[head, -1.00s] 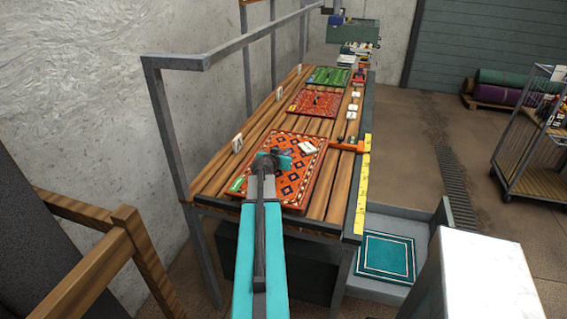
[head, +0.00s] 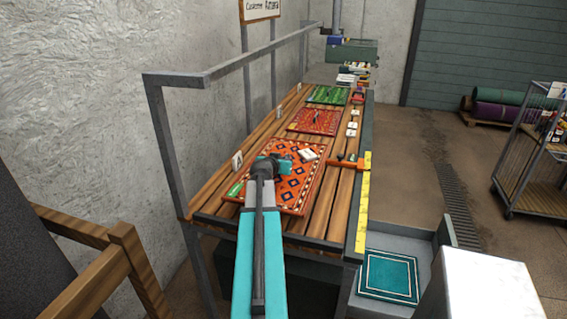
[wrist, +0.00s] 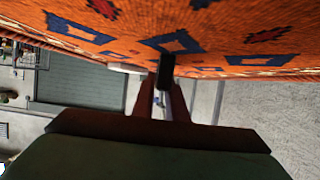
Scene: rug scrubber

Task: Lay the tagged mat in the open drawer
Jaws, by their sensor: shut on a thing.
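An orange patterned mat (head: 291,192) with a white tag-like piece (head: 308,154) and a small green label is at the near end of the slatted table. My gripper (head: 270,165) is shut on this mat at its upper middle; whether the mat clears the slats is hard to tell. In the wrist view the orange mat (wrist: 230,30) fills the top, close against the fingers (wrist: 163,90). The grey open drawer (head: 402,241) is low at the table's right, with a teal bordered square (head: 388,277) on its floor.
A red mat (head: 314,121) and a green mat (head: 328,95) lie farther along the table (head: 325,205). An orange tool (head: 345,163) lies by the right edge, near a yellow measuring strip (head: 364,200). A metal frame rises on the left. A white block (head: 490,285) stands beside the drawer.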

